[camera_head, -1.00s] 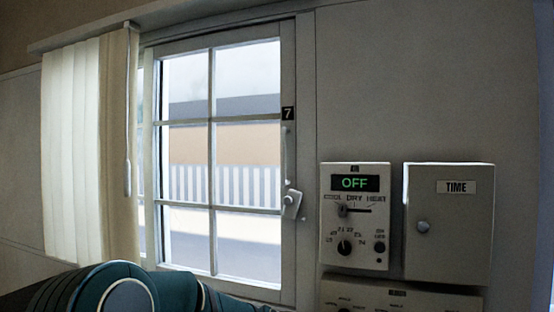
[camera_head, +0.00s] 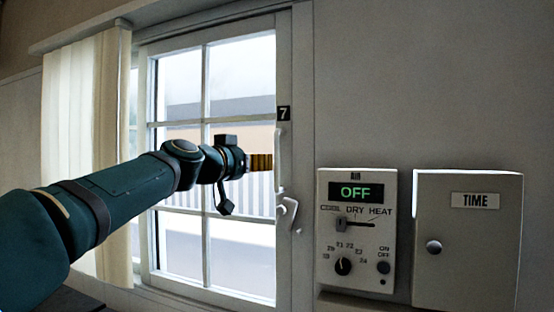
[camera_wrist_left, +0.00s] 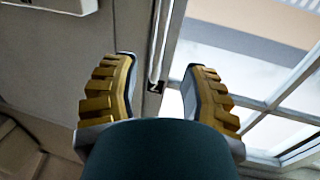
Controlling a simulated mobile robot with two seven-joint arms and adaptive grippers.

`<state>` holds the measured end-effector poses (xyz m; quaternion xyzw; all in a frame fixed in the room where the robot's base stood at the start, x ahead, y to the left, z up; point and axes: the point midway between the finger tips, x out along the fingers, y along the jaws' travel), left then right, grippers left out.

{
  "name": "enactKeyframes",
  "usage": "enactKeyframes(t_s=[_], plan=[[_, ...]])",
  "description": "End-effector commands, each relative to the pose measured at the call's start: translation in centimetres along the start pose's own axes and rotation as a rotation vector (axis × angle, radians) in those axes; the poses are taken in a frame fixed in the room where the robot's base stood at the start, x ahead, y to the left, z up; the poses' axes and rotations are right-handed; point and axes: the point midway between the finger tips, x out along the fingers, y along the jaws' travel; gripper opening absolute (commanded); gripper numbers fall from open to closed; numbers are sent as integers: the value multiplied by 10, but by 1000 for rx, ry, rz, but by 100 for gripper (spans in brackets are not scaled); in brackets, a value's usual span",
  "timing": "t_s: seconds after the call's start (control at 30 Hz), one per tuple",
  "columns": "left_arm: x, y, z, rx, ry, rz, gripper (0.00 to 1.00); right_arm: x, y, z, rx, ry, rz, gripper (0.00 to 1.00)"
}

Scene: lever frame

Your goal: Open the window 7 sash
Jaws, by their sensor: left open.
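The window 7 sash (camera_head: 208,125) is a white-framed pane with several panels, and it looks shut in its frame. A black label with a 7 (camera_head: 283,113) is on its right stile and also shows in the wrist view (camera_wrist_left: 155,87). A vertical pull bar (camera_head: 279,150) runs below the label, with a small latch lever (camera_head: 290,211) under it. My left gripper (camera_head: 265,161) is beside the bar. In the wrist view my left gripper (camera_wrist_left: 160,65) is open, with the bar (camera_wrist_left: 162,35) showing between and beyond its fingers; contact cannot be told. My right gripper is out of view.
A white control panel reading OFF (camera_head: 356,230) and a box marked TIME (camera_head: 467,240) are on the wall right of the window. Vertical blinds (camera_head: 85,150) hang at the left. Bare wall lies above the panel.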

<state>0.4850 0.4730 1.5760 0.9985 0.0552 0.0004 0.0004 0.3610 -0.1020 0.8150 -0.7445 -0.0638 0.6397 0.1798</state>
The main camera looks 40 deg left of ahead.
Motion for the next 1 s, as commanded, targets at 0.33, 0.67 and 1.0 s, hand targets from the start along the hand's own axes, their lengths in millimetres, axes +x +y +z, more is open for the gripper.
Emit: enactKeyframes(t_s=[0.33, 0.67, 1.0], plan=[[66, 0, -1, -3, -2, -1, 44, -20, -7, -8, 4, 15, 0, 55], [88, 0, 0, -1, 0, -1, 44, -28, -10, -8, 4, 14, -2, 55], [89, 0, 0, -1, 0, -1, 16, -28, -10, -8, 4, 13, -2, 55]])
